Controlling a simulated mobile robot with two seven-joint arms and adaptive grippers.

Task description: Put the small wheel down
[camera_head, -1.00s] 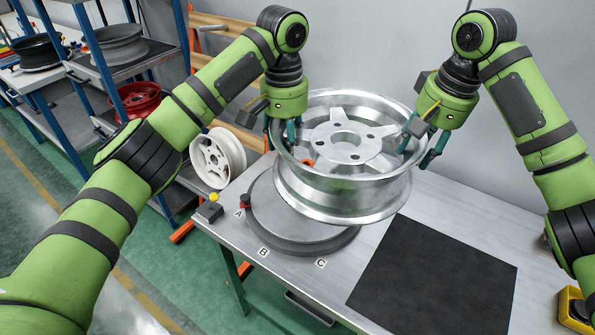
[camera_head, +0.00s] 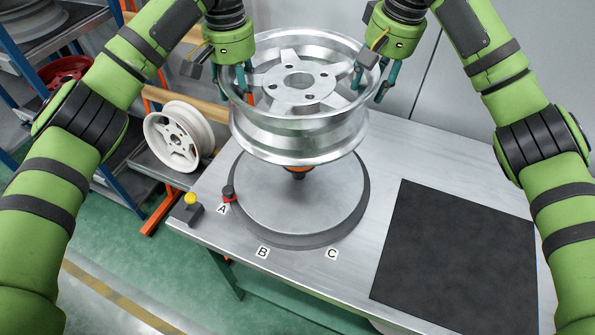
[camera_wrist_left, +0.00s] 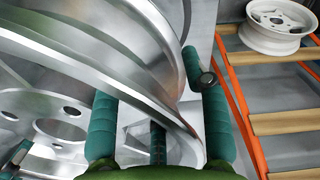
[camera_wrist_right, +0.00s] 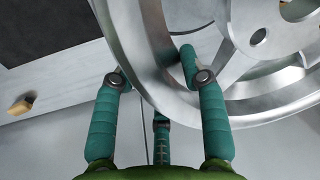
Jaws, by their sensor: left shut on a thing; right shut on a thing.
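A silver spoked wheel (camera_head: 298,140) hangs level above the round grey turntable (camera_head: 300,210) in the head view, apart from its plate. An orange and black spindle part (camera_head: 298,173) shows just under the wheel; whether it enters the hub is hidden. My left gripper (camera_head: 238,88) is shut on the wheel's left rim, and my right gripper (camera_head: 371,88) on its right rim. In the left wrist view the rim (camera_wrist_left: 150,60) passes between the teal fingers. In the right wrist view the rim (camera_wrist_right: 150,45) also lies between the fingers.
A black mat (camera_head: 455,250) lies bare on the table's right. A white wheel (camera_head: 178,137) stands on a rack at left. A small box with a yellow knob (camera_head: 190,205) sits at the table's left edge. Labels A, B and C line the turntable's front.

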